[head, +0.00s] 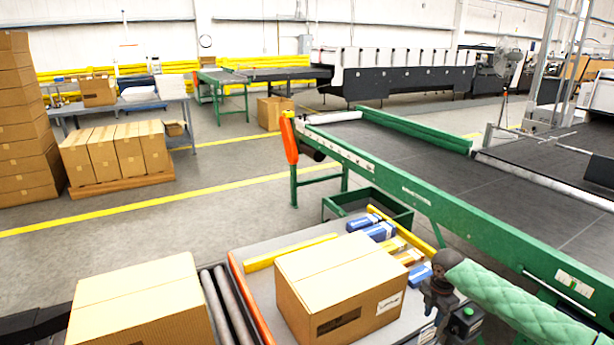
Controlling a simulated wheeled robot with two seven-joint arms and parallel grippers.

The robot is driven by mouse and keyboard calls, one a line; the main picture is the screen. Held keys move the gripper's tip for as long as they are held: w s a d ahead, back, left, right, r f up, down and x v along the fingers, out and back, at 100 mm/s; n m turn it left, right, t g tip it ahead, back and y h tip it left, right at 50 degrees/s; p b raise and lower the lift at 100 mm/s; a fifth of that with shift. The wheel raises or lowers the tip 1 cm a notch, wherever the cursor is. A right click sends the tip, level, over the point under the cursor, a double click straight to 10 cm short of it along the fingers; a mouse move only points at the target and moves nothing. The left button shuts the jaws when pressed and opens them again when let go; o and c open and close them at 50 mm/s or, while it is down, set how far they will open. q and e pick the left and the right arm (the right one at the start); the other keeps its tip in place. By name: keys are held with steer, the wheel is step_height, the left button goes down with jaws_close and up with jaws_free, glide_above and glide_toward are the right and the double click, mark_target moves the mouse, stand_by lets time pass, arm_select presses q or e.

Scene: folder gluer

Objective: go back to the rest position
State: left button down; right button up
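My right gripper (432,312) hangs at the lower right, at the end of my arm in a green quilted sleeve. It is dark and small in the view, beside the right side of a closed cardboard box (335,262). I cannot tell whether its fingers are open or shut. I see nothing clearly held in it.
Blue and yellow small cartons (380,231) lie behind the box. Another cardboard box (140,300) stands left of the rollers (225,305). A green-framed conveyor (420,195) crosses the right side. An empty-looking green tray (345,203) sits behind the table. Open floor (190,240) lies at left.

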steer(key=shift+m, duration=0.8)
steer(key=shift+w+d+m, duration=0.1)
steer(key=shift+d+m, duration=0.25)
steer(key=shift+m, duration=0.45)
steer(key=shift+w+r+m+t+h, duration=0.15)
steer(key=shift+r+m+t+h, duration=0.15)
steer(key=shift+m+h, duration=0.35)
steer(key=w+a+r+m+t+h, duration=0.1)
steer(key=w+a+r+m+t, duration=0.25)
steer(key=a+r+m, duration=0.45)
steer(key=s+a+r+m+t+y, duration=0.1)
steer(key=s+a+r+m+t, duration=0.15)
steer(key=s+a, duration=0.8)
steer(key=s+a+f+m+g+y, duration=0.1)
steer(key=s+a+f, duration=0.3)
steer(key=s, duration=0.7)
steer(key=s+a+f+m+g+y, duration=0.1)
steer(key=s+a+f+m+g, duration=0.1)
steer(key=s+f, duration=0.5)
steer(key=s+a+f+m+g+y, duration=0.1)
steer(key=s+a+f, duration=0.4)
steer(key=s, duration=1.2)
steer(key=shift+a+f+g, duration=0.3)
steer(key=shift+f, duration=0.4)
